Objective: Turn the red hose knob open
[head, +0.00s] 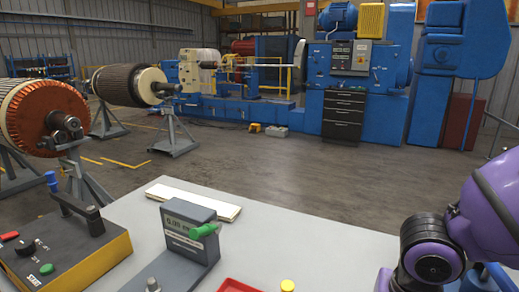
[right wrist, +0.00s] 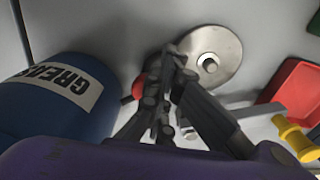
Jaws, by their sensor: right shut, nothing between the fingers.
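In the right wrist view a small red rounded part (right wrist: 138,88) shows just left of my right gripper (right wrist: 172,58). It is mostly hidden behind the fingers, and I cannot tell for sure that it is the red hose knob. My right gripper is shut and empty, its fingertips close to this red part and to the edge of a silver disc. I cannot tell whether it touches either. In the head view only my purple right arm shows at the right edge, and no red hose knob is to be made out. My left gripper is in neither view.
A blue grease drum (right wrist: 48,112) stands left of my right gripper. The silver disc (right wrist: 228,50) lies beyond it, a red tray (right wrist: 291,82) and a yellow part (right wrist: 295,140) to the right. The head view shows a grey bench (head: 130,218) with a control box (head: 85,262) and gauge stand (head: 188,240).

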